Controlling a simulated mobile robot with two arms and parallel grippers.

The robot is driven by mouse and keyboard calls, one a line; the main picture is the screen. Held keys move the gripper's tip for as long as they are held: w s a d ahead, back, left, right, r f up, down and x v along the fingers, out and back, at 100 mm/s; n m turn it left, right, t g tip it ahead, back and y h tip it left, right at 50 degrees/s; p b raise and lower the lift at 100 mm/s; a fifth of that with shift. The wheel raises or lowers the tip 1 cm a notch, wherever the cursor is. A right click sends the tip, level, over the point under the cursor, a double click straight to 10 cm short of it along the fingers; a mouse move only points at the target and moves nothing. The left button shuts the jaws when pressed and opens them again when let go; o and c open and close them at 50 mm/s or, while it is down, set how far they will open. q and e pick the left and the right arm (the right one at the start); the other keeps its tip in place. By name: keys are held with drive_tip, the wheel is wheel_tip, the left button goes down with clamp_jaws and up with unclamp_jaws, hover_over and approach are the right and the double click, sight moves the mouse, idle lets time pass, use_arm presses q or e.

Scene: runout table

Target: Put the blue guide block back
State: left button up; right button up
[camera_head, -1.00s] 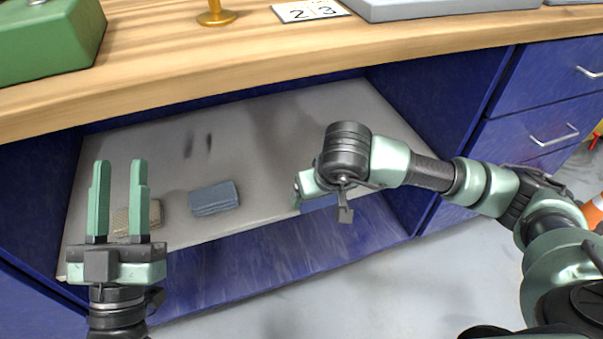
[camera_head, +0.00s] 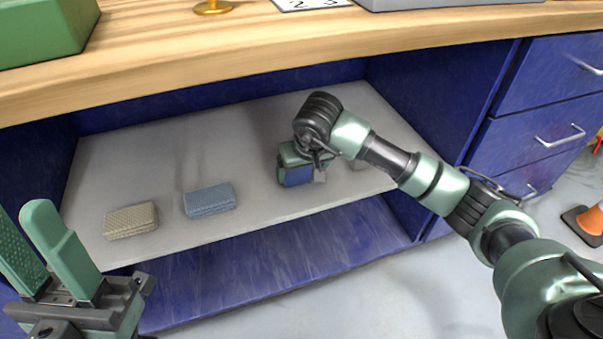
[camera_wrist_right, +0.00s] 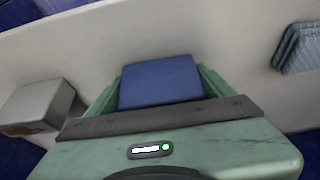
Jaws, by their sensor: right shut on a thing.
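The blue guide block (camera_head: 297,176) is held by my right gripper (camera_head: 291,158) over the right part of the grey shelf (camera_head: 262,199). In the right wrist view the dark blue block (camera_wrist_right: 160,82) sits between the two green fingers of the right gripper (camera_wrist_right: 162,85). Whether the block touches the shelf I cannot tell. My left gripper (camera_head: 45,250) is at the lower left, in front of the shelf, with its two fingers apart and nothing between them.
A tan ribbed block (camera_head: 131,220) and a lighter grey-blue ribbed block (camera_head: 209,200) lie on the shelf at left. A grey block (camera_head: 360,163) lies just right of the right gripper. The wooden tabletop (camera_head: 300,38) overhangs the shelf. Blue drawers (camera_head: 545,125) stand at right.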

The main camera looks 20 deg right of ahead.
idle(0.3)
drive_tip(key=shift+f, duration=0.15)
drive_tip(key=o, duration=2)
